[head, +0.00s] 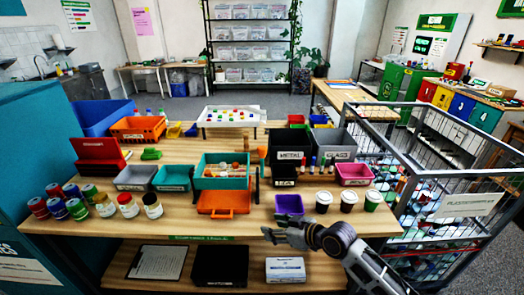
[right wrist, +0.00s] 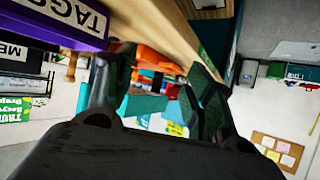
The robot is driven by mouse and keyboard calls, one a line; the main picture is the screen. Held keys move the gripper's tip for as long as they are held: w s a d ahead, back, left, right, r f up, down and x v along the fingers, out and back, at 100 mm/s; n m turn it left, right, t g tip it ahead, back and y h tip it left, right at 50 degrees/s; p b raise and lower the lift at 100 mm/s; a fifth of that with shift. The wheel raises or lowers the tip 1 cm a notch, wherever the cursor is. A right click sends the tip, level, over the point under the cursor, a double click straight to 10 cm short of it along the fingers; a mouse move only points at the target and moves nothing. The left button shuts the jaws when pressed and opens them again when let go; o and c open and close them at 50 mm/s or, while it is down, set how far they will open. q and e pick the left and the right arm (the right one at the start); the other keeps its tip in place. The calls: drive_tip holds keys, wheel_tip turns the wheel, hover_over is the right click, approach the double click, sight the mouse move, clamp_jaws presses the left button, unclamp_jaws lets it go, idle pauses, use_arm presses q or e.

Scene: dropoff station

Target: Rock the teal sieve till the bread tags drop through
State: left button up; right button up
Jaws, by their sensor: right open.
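The teal sieve (head: 222,182) stands near the middle of the table, with small orange and pale pieces in it, too small to tell apart. An orange tray (head: 223,211) lies in front of and below it. A purple bin (head: 289,204) stands to the right of the tray; in the right wrist view a purple bin (right wrist: 50,33) shows a TAGS label. My right gripper (head: 272,233) is open and empty at the table's front edge, in front of the purple bin and apart from the sieve. Its fingers (right wrist: 152,85) also show in the wrist view. My left gripper is out of view.
Several cans and jars (head: 76,209) stand at the front left. Grey bin (head: 135,178) and teal bin (head: 172,178) sit left of the sieve. Lidded cups (head: 348,201) and a pink bin (head: 354,174) are at the right. A wire cage (head: 450,180) stands beyond the table's right end.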

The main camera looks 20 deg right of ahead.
drive_tip(key=w+d+r+t+y, duration=0.2)
drive_tip(key=w+d+r+t, duration=0.15)
drive_tip(key=w+r, duration=0.4)
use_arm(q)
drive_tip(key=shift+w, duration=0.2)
use_arm(e)
drive_tip(key=t, duration=0.2)
approach(262, 147)
drive_tip(key=s, duration=0.1)
drive_tip(key=s+d, duration=0.1)
drive_tip(key=s, duration=0.1)
drive_tip(key=shift+s+d+f+m, duration=0.2)
drive_tip(key=shift+d+f+m, duration=0.1)
drive_tip(key=shift+d+f, duration=0.1)
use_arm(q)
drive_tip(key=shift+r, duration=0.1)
use_arm(e)
drive_tip(key=shift+w, duration=0.15)
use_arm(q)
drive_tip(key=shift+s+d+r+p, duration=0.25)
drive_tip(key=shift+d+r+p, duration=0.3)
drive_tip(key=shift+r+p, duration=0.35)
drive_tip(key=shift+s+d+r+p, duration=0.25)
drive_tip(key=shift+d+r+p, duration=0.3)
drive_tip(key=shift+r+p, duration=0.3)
use_arm(e)
drive_tip(key=shift+x, duration=6.8)
clamp_jaws()
